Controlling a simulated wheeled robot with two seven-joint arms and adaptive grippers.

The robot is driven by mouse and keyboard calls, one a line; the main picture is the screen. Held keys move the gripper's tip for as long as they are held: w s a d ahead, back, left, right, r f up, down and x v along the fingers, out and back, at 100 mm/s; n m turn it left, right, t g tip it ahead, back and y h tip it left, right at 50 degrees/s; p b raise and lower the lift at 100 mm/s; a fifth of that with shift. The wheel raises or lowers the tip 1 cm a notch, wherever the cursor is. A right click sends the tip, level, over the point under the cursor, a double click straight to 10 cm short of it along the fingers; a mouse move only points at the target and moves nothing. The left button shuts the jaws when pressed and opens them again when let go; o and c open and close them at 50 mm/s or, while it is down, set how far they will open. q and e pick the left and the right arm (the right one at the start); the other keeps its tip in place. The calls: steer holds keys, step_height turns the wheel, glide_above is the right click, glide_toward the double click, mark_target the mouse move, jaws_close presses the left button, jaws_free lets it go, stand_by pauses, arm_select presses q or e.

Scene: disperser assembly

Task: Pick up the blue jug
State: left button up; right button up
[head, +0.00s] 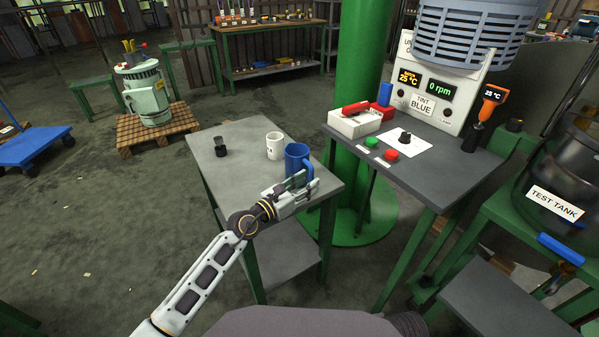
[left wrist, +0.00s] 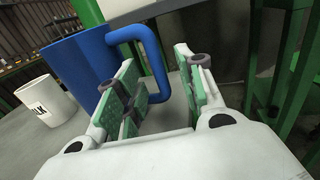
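The blue jug (head: 297,158) stands upright on the small grey table, near its right edge. It also shows large in the left wrist view (left wrist: 75,68), with its handle (left wrist: 155,62) toward me. My left gripper (head: 303,183) is at the near side of the jug, low beside it. In the left wrist view my left gripper (left wrist: 160,78) is open, with a gap between its padded fingers. The handle shows in that gap; whether a finger touches it I cannot tell. My right gripper is not in view.
A white mug (head: 275,146) stands close left of the jug, and a small dark glass (head: 221,149) farther left on the grey table (head: 235,185). A green column (head: 360,90) rises just behind. The control bench (head: 435,165) is to the right.

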arm_select(q)
steer(key=shift+x, duration=1.3)
steer(key=shift+c, duration=0.2)
jaws_close()
